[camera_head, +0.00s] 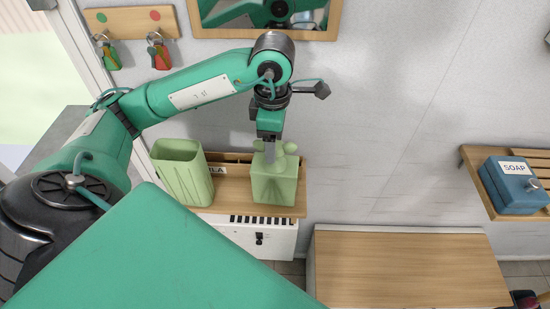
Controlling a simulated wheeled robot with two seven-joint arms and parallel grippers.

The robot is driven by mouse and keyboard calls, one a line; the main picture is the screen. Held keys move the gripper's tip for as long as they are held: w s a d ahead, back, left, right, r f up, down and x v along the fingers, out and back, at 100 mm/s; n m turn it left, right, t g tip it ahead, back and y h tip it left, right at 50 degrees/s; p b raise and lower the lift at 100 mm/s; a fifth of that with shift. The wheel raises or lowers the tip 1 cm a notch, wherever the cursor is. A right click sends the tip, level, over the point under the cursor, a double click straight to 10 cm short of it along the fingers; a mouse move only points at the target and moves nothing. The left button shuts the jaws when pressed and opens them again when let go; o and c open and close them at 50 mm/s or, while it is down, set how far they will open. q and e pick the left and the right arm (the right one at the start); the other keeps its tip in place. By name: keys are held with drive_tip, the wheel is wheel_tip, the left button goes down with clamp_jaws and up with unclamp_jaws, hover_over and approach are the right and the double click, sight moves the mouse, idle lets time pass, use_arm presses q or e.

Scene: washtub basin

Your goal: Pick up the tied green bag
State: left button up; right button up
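The tied green bag (273,187) is pale green and boxy, with a knotted top of rounded lobes. It stands upright on a wooden shelf (228,192) against the wall. My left gripper (270,152) points straight down from above, with its grey fingertips at the knot, between the lobes. The fingers are seen edge-on, so I cannot tell whether they are closed on the knot. The bag appears to rest on the shelf. My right gripper is not in view.
A pale green open bin (182,175) stands just left of the bag. A white radiator-like unit (255,238) is below the shelf. A wooden bench top (410,268) is lower right. A blue soap box (515,185) sits on a right-hand shelf.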

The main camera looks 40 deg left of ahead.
sight(275, 174)
use_arm(q)
drive_tip(key=shift+f+p, duration=0.35)
drive_tip(key=shift+f, duration=0.2)
drive_tip(key=f+p, duration=0.1)
drive_tip(key=f, duration=0.1)
drive_tip(key=f+p, duration=0.1)
drive_tip(key=shift+w+f, duration=0.2)
drive_tip(key=shift+f, duration=0.55)
clamp_jaws()
